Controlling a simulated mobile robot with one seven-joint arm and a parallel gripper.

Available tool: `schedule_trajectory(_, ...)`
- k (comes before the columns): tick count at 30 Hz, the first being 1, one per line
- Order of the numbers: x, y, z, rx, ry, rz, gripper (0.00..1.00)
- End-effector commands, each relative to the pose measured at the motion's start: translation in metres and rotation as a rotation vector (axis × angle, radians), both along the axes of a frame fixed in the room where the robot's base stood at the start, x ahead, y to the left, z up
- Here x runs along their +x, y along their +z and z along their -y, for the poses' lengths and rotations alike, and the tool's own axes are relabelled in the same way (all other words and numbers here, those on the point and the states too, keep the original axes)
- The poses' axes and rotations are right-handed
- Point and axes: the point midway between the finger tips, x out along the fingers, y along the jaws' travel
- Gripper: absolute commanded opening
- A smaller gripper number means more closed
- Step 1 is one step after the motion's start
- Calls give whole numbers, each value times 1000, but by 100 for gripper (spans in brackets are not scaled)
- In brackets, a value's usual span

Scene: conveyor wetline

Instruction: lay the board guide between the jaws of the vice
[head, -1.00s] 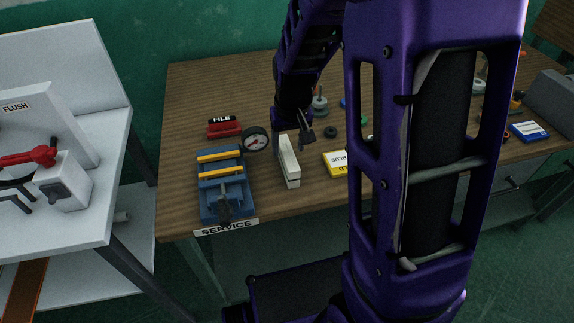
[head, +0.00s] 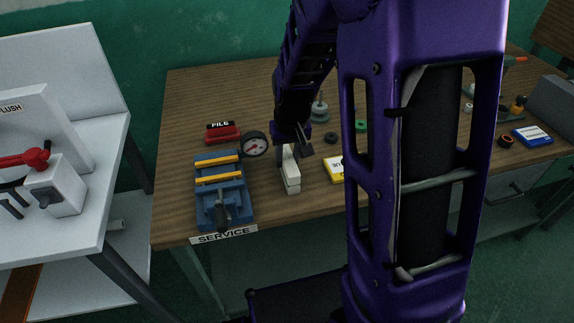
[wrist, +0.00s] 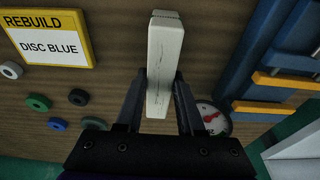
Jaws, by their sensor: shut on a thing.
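The board guide, a long pale off-white bar (head: 291,178), is right of the vice on the wooden bench. It also shows upright in the middle of the wrist view (wrist: 164,62). My gripper (wrist: 161,88) is shut on the bar, one dark finger along each side. In the head view my gripper (head: 294,150) is at the bar's far end and hides part of it. I cannot tell whether the bar is clear of the bench. The blue vice (head: 222,203) with two yellow jaw strips stands left of the bar, its jaws apart. It also shows in the wrist view (wrist: 240,65).
A round dial gauge (head: 255,145) lies between the vice and my gripper. A red file holder (head: 222,134) is behind the vice. A yellow-edged REBUILD card (wrist: 50,40) and several small rings are on the bar's other side. A SERVICE label (head: 224,234) marks the bench edge.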

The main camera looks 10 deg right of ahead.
Motion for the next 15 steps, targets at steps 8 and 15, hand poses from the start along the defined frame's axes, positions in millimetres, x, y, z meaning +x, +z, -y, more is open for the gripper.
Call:
schedule_trajectory(8,0,1,0,0,0,1,0)
schedule_trajectory(15,0,17,0,0,0,2,0)
